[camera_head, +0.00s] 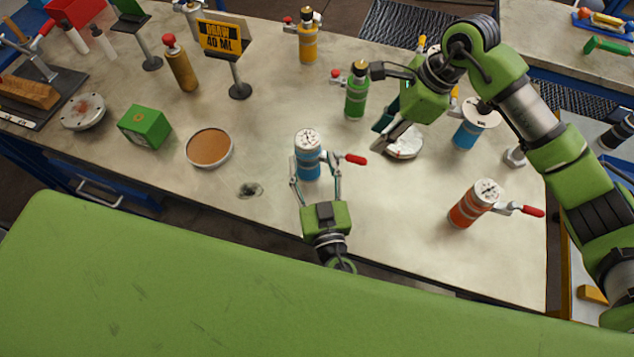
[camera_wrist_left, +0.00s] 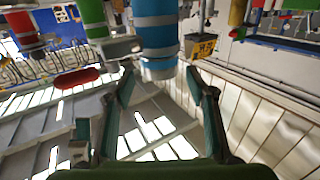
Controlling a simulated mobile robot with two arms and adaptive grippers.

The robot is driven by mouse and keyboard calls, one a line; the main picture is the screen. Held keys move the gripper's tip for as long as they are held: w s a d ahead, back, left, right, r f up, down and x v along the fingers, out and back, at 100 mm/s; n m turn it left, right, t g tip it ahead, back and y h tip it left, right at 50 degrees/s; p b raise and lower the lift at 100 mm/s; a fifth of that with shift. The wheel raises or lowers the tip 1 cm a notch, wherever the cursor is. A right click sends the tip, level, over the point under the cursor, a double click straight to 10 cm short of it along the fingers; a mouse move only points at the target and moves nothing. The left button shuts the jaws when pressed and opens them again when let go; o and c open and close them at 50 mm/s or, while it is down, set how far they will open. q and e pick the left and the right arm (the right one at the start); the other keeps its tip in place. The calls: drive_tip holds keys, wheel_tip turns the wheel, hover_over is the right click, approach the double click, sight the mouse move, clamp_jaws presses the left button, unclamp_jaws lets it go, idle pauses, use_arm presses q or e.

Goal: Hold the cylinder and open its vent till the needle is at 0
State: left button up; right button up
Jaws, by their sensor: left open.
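A blue cylinder (camera_head: 309,168) with a white gauge (camera_head: 308,140) on top stands upright near the table's front edge. A red-handled vent lever (camera_head: 355,160) sticks out to its right. The needle is too small to read. My left gripper (camera_head: 317,184) is open, its fingers on either side of the cylinder's lower part. In the left wrist view the blue cylinder (camera_wrist_left: 157,35) is ahead, between and beyond the open fingers (camera_wrist_left: 160,80). My right gripper (camera_head: 382,133) has its fingers apart and looks empty, beside a green cylinder (camera_head: 355,102).
A red-orange cylinder (camera_head: 465,209) with gauge and red lever stands at right. A white-topped disc (camera_head: 406,143) lies under my right gripper. A cork-coloured round dish (camera_head: 209,147), green box (camera_head: 145,126) and "DRAW 40 ML" sign (camera_head: 223,37) stand left. The table (camera_head: 270,125) between is clear.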

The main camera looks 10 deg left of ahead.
sight(310, 153)
use_arm(q)
drive_tip(key=x, duration=0.5)
drive_tip(key=shift+w+a, duration=0.2)
drive_tip(key=shift+w, duration=0.15)
drive_tip(key=shift+c, duration=0.4)
drive_tip(key=c, duration=1.4)
drive_tip(key=shift+o, duration=0.2)
